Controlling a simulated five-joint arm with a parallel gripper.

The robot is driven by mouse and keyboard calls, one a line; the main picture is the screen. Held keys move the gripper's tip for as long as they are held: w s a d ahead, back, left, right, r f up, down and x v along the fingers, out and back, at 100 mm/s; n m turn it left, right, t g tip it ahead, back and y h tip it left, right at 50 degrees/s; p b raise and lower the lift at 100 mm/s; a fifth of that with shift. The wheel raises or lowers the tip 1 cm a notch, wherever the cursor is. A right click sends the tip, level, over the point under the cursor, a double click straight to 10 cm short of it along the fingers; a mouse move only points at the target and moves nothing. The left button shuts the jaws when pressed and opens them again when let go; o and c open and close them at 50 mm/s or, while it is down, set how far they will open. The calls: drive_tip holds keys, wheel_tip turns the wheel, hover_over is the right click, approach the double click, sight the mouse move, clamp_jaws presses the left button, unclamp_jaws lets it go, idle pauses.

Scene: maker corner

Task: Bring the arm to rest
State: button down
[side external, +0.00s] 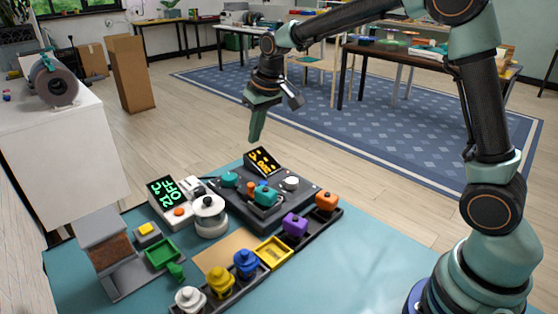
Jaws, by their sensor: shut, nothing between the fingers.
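My gripper (256,124) shows in the side external view, pointing down in the air above the far edge of the table. Its fingers look closed together with nothing between them. It is apart from everything on the teal work table (358,245). My arm reaches from the right side of the picture, up and over to the left.
A dark device (268,195) with an orange display stands under and beyond the gripper's near side. A dark tray (331,214) holds colored pieces. The table's right part is clear.

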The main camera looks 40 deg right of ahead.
drive_tip(key=s+d+r+t, duration=0.1)
drive_tip(key=s+r, duration=0.1)
drive_tip(key=s, duration=0.9)
drive_tip(key=s+d+r+t, duration=0.1)
drive_tip(key=s+r, duration=0.1)
drive_tip(key=s, duration=0.9)
drive_tip(key=shift+d+r, duration=0.3)
drive_tip(key=shift+r, duration=0.1)
